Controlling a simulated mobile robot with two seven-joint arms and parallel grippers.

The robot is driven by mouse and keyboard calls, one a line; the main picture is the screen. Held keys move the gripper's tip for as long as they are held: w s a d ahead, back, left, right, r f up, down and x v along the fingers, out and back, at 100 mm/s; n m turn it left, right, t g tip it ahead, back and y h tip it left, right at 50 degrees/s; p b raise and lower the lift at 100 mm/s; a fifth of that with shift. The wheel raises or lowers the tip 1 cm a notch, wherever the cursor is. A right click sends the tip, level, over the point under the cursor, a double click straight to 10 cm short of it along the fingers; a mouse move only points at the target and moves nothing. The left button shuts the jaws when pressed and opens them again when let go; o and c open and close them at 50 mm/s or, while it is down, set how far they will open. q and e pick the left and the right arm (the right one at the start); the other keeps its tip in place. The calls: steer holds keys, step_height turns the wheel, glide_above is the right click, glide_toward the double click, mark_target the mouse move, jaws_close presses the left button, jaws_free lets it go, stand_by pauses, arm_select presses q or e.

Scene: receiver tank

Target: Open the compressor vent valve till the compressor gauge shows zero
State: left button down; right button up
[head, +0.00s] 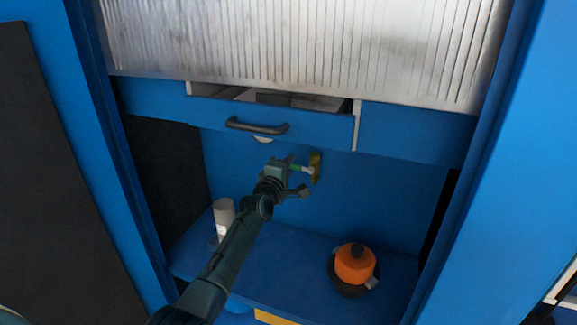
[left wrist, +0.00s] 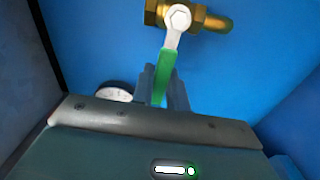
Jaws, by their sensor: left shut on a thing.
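The brass valve (head: 315,166) sits on the blue back wall below the drawer; it also shows at the top of the left wrist view (left wrist: 207,22). Its pale lever with a green sleeve (left wrist: 166,72) hangs down from the hub, tilted slightly left in that view. My left gripper (head: 298,176) is shut on the green sleeve, one finger on each side, also seen in the left wrist view (left wrist: 164,92). A round white gauge (left wrist: 115,92) is partly hidden behind my gripper; its reading cannot be told. My right gripper is not in view.
A blue drawer (head: 300,136) with a dark handle hangs partly open above the valve, under a ribbed metal shutter (head: 300,45). On the blue shelf (head: 290,250) stand a white can (head: 224,215) at left and an orange lidded pot (head: 354,264) at right. Free shelf lies between them.

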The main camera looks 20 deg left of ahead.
arm_select(q)
steer(key=shift+f+n, duration=0.35)
steer(key=shift+n, duration=0.05)
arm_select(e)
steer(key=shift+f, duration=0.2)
arm_select(q)
steer(key=c, duration=1.4)
jaws_free()
steer(key=shift+r, duration=0.1)
steer(key=shift+s, duration=0.1)
steer(key=s+p, duration=0.1)
steer(key=s, duration=1.2)
steer(key=shift+a+p, duration=0.2)
steer(key=shift+p, duration=0.15)
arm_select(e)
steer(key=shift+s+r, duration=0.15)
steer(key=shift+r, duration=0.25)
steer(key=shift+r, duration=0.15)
